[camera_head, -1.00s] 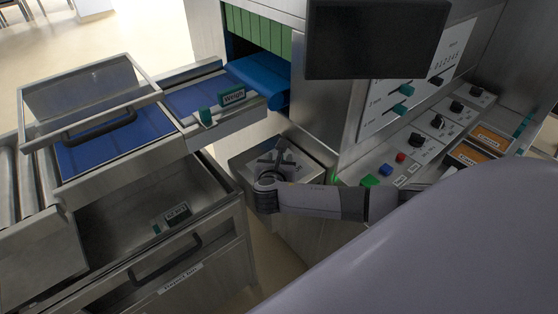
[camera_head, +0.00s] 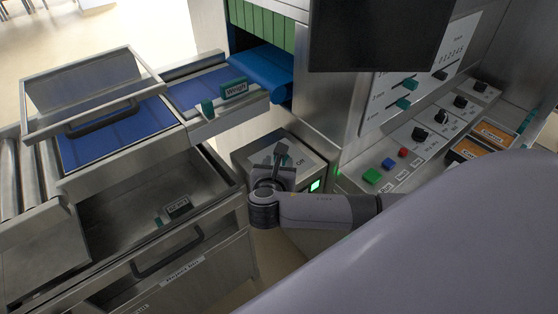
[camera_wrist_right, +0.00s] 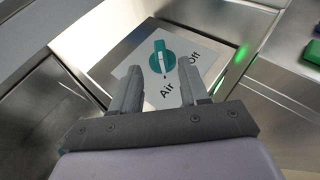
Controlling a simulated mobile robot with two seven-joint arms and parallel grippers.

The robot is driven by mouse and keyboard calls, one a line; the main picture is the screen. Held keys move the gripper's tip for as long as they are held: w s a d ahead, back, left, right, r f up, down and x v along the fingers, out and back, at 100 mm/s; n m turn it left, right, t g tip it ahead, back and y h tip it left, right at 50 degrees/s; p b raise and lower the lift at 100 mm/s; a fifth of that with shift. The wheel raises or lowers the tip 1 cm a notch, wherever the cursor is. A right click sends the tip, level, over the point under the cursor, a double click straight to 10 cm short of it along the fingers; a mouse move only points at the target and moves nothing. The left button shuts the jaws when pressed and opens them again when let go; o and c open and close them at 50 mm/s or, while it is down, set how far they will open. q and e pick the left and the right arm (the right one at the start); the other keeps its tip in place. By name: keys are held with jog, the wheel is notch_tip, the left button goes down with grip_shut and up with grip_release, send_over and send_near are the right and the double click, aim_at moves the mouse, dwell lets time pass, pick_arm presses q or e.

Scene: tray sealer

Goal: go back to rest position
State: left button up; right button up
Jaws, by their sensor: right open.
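My right gripper (camera_head: 283,152) is over the small steel box (camera_head: 240,158) in the head view. In the right wrist view my right gripper (camera_wrist_right: 160,82) is open, with nothing between its fingers. Beyond its fingertips is a teal knob (camera_wrist_right: 161,58) on a white plate (camera_wrist_right: 135,50) labelled "Air" and "Off". The knob's white line runs toward a dot by "Air". The fingers look apart from the knob. In the head view the gripper hides the knob. My left gripper is in neither view.
Right of the box is a control panel (camera_head: 395,172) with buttons and knobs, below a dark screen (camera_head: 380,35). At left are an open drawer (camera_head: 120,215), a lidded frame (camera_head: 85,95) and a blue belt (camera_head: 262,70).

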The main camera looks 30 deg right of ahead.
dwell(0.5)
jog(key=s+a+f+m+g+y, duration=0.2)
jog(key=s+a+m+y, duration=0.15)
jog(key=s+m, duration=0.3)
jog(key=s+a+f+m+g+y, duration=0.2)
jog(key=s+a+f+m+y, duration=0.1)
jog(key=s+a+m, duration=0.3)
jog(key=s+d+r+m+g+y, duration=0.1)
jog(key=s+d+r+m, duration=0.1)
jog(key=s+m, duration=0.5)
jog(key=s+d+r+m+g+y, duration=0.1)
jog(key=s+m+g+y, duration=0.1)
jog(key=s+m, duration=0.55)
jog(key=w+a+f+n+t+y, duration=0.1)
jog(key=w+a+f+t, duration=0.2)
jog(key=w+f+t, duration=0.3)
jog(key=shift+w+f+n+t+y, duration=0.35)
jog(key=shift+f+t, duration=0.25)
jog(key=shift+f, duration=1.1)
jog(key=shift+s+d, duration=0.1)
